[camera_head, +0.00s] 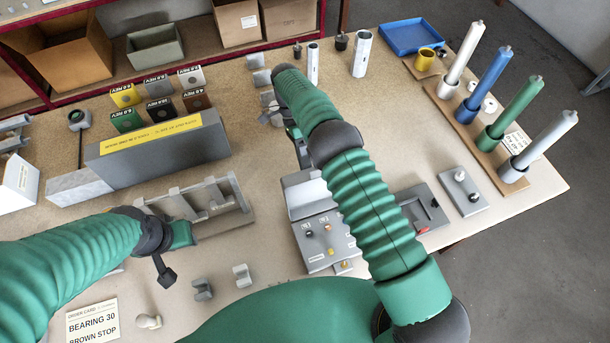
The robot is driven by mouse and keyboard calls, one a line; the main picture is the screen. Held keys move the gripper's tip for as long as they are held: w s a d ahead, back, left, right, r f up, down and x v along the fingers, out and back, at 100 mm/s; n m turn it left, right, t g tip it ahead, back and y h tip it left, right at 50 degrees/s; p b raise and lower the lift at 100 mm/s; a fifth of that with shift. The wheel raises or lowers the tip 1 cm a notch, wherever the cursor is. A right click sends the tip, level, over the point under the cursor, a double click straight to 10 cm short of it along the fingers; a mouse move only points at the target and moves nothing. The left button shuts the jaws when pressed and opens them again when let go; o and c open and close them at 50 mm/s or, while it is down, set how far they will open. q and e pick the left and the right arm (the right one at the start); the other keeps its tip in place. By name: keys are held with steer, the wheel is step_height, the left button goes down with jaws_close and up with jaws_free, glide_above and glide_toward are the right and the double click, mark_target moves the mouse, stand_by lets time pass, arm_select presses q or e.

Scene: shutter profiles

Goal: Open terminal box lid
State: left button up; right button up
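A grey box with a control panel (326,240) stands in the middle of the table, with a raised grey part (302,193) at its back. It may be the terminal box, but no label settles this. My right arm crosses in front of it and hides its right side. My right gripper (291,132) is mostly hidden behind its own arm, beyond the raised part; its fingers do not show clearly. My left gripper (164,270) is at the left, in front of a grey slotted fixture (205,205); its opening is unclear.
A long grey block with a yellow label (160,155) and several coloured blocks (125,120) stand at the left. A rack of coloured cylinders (480,165) lines the right edge. A dark grey tray (440,208) and small plate (465,200) lie right of my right arm.

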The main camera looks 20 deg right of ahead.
steer(key=s+a+r+b, duration=0.2)
steer(key=s, duration=0.5)
steer(key=s+a+r+b, duration=0.2)
steer(key=s, duration=0.6)
steer(key=shift+s+r, duration=0.2)
steer(key=shift+s, duration=0.05)
